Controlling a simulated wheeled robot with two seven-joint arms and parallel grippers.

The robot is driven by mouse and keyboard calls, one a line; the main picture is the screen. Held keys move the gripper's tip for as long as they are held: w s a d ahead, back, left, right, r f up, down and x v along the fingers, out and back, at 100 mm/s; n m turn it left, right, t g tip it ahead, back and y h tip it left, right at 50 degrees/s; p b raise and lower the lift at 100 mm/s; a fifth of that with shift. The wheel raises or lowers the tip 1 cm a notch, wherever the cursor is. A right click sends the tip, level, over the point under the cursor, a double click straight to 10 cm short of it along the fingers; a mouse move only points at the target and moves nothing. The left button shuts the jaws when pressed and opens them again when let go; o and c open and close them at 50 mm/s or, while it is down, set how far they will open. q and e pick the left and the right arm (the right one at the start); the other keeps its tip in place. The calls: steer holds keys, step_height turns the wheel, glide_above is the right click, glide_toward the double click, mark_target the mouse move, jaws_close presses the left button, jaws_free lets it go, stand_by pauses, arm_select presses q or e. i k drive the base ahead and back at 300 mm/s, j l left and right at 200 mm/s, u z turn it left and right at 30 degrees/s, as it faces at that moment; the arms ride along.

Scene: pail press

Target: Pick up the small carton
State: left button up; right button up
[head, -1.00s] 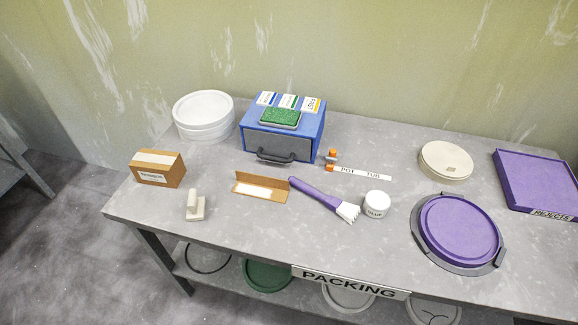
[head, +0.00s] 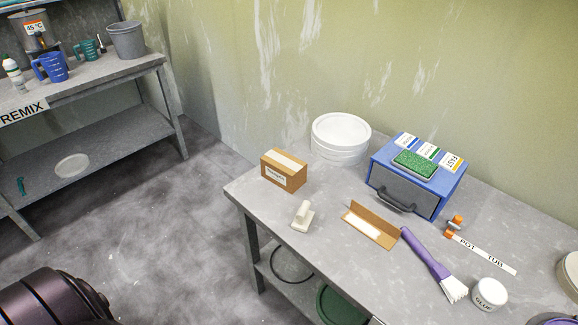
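The small carton (head: 284,170) is a brown cardboard box with a pale tape strip on top and a white label on its front. It stands upright near the left end of the packing table (head: 330,262), left of the white round lids. Nothing touches it. Neither gripper shows in the head view. A dark rounded part of my own body is at the lower left corner.
Near the carton are a white stamp-like tool (head: 302,217), stacked white lids (head: 341,137), a folded cardboard piece (head: 371,224), a blue drawer box (head: 417,177), a purple brush (head: 433,262) and a glue pot (head: 489,293). The REMIX bench (head: 90,80) stands left; floor between is clear.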

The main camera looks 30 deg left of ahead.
mark_target(288, 172)
steer(key=k+j, duration=0.1)
steer(key=j, duration=0.5)
steer(key=k+j, duration=0.1)
steer(key=j, duration=0.55)
